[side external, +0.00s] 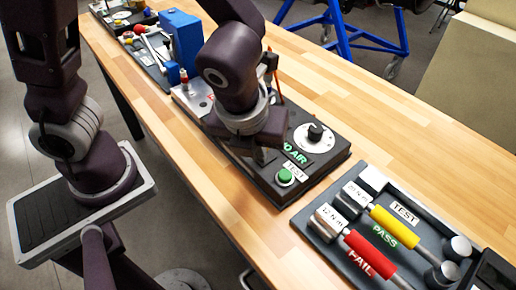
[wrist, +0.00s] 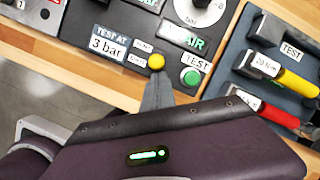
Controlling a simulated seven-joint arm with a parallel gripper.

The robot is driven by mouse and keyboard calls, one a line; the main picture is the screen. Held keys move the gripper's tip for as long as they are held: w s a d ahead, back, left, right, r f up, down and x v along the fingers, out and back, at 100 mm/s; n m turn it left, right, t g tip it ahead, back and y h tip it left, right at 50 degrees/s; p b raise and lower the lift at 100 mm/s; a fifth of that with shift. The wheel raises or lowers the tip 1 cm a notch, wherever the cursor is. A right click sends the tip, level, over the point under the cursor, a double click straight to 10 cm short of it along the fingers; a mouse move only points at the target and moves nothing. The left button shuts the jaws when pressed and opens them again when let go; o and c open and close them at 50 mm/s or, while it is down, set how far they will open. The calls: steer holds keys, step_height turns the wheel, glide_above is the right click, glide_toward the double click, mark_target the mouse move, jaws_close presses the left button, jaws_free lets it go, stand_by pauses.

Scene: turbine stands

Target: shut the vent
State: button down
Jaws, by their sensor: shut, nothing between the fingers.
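A dark panel (side external: 325,165) on the wooden bench carries a round white dial with a black knob (side external: 315,132), an "AIR" label and a green button (side external: 285,175) marked "TEST". In the wrist view a yellow knob (wrist: 156,62) sits left of the green button (wrist: 190,77), beside two small labels too small to read surely. No part is plainly marked as the vent. My gripper (wrist: 157,82) is shut and empty, its tips just below the yellow knob in the picture; contact cannot be told. In the side view my gripper (side external: 263,155) is over the panel and hides the yellow knob.
Right of the panel lies a grey tray (side external: 316,232) with yellow "PASS" and red "FAIL" handled tools. A blue block (side external: 181,40) and a small red-topped part stand further back. Bare bench (side external: 400,125) lies behind the panel.

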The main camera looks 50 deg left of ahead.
steer(key=shift+w, duration=0.1)
steer(key=shift+w+r+g, duration=0.1)
steer(key=shift+w+g, duration=0.05)
steer(key=shift+g, duration=0.25)
steer(key=shift+w, duration=0.1)
steer(key=shift+w+r+g, duration=0.15)
steer(key=shift+w+g, duration=0.25)
steer(key=shift+g, duration=0.3)
steer(key=g, duration=0.1)
steer(key=w+g, duration=0.1)
steer(key=shift+w+r+g, duration=0.1)
steer(key=shift+w+g, duration=0.2)
steer(key=shift+s, duration=0.2)
steer(key=shift+s+f, duration=0.35)
steer(key=shift+s, duration=0.25)
